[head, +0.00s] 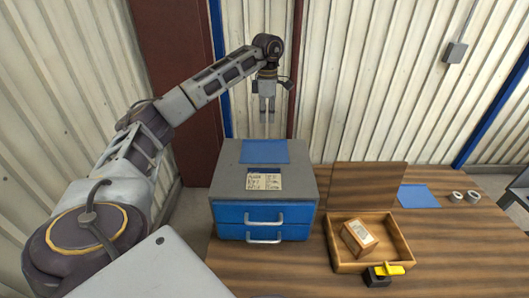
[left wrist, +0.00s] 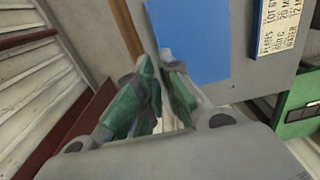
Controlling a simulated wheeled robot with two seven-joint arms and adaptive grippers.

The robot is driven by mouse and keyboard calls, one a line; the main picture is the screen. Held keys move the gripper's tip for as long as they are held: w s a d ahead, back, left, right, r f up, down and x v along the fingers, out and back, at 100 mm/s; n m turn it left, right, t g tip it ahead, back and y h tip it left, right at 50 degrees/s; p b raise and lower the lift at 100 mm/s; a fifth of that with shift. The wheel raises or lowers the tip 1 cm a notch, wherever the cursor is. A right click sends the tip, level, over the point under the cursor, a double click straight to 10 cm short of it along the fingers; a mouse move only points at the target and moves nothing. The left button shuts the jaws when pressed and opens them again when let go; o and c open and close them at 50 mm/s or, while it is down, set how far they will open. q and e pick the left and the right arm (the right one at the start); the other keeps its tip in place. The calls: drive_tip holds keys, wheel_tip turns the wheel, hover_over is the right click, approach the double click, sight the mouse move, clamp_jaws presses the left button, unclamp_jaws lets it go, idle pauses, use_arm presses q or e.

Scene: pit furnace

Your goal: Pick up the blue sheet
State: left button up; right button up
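One blue sheet (head: 265,151) lies flat on the grey top of a cabinet, behind a printed label. In the left wrist view the blue sheet (left wrist: 195,35) fills the area just beyond the fingertips. A second blue sheet (head: 418,196) lies on the wooden table at the right. My left gripper (head: 267,118) hangs fingers down, behind and above the cabinet, apart from the sheet. Its fingers look close together with nothing between them; the wrist view shows the tips (left wrist: 163,62) nearly meeting. My right gripper is not in view.
The cabinet (head: 236,220) has blue drawers with handles. Right of it, a wooden tray (head: 342,264) holds a small box (head: 359,237). A corrugated wall stands behind.

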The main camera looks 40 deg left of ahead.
use_arm(q)
drive_tip(key=shift+f, duration=1.8)
drive_tip(key=shift+f+p, duration=0.6)
drive_tip(key=shift+f, duration=2)
clamp_jaws()
drive_tip(key=shift+r, duration=0.2)
wheel_tip(320, 180, up, 10)
drive_tip(key=b, duration=0.1)
drive_tip(key=shift+f, duration=0.15)
